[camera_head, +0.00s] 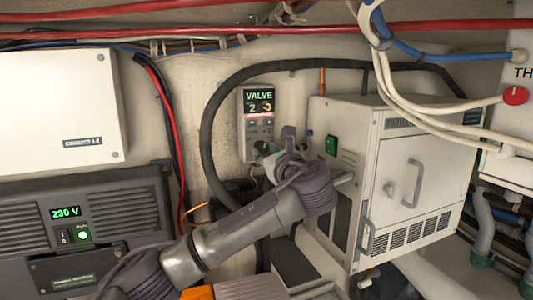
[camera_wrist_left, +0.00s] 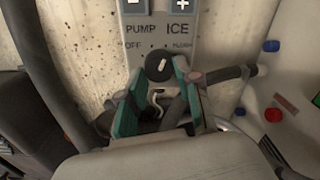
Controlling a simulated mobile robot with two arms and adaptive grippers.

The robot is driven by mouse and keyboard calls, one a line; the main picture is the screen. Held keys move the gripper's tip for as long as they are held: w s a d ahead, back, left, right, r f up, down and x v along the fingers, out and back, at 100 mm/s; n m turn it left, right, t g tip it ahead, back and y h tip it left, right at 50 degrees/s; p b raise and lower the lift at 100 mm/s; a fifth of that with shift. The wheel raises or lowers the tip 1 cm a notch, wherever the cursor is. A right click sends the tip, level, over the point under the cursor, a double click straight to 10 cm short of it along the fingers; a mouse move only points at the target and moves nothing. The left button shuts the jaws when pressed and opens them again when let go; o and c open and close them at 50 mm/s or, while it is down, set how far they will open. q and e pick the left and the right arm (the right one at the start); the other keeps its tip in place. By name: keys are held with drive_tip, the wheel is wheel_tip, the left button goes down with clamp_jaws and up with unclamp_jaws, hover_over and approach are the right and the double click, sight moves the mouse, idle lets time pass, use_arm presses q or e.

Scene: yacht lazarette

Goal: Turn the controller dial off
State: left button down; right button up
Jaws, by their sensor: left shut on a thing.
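The controller (camera_head: 258,122) is a narrow grey panel on the back wall, with a green display reading "VALVE 2 3". In the head view my left gripper (camera_head: 266,154) hides the dial. My right gripper is not seen.
A white cabinet (camera_head: 385,175) with a green switch (camera_head: 331,145) stands close to the right of my left gripper. A black hose (camera_head: 207,140) arches around the controller. A 230 V unit (camera_head: 120,215) is at the left. A red knob (camera_head: 515,96) is at the far right.

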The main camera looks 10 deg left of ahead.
use_arm(q)
drive_tip(key=n+b, duration=0.4)
drive_tip(key=shift+f, duration=0.2)
drive_tip(key=n+b, duration=0.4)
drive_tip(key=shift+d+r+n, duration=0.1)
drive_tip(key=shift+n, duration=0.3)
drive_tip(key=n+b, duration=0.2)
drive_tip(key=n, duration=0.2)
drive_tip(key=shift+r+b, duration=0.1)
drive_tip(key=shift+b, duration=0.3)
drive_tip(key=n+b, duration=0.1)
drive_tip(key=n, duration=0.1)
drive_tip(key=shift+r+n, duration=0.1)
drive_tip(key=shift+n, duration=0.3)
drive_tip(key=shift+w+n+b, duration=0.1)
drive_tip(key=shift+n+b, duration=0.3)
drive_tip(key=shift+n, duration=0.7)
drive_tip(key=c, duration=0.8)
unclamp_jaws()
drive_tip(key=shift+r, duration=0.1)
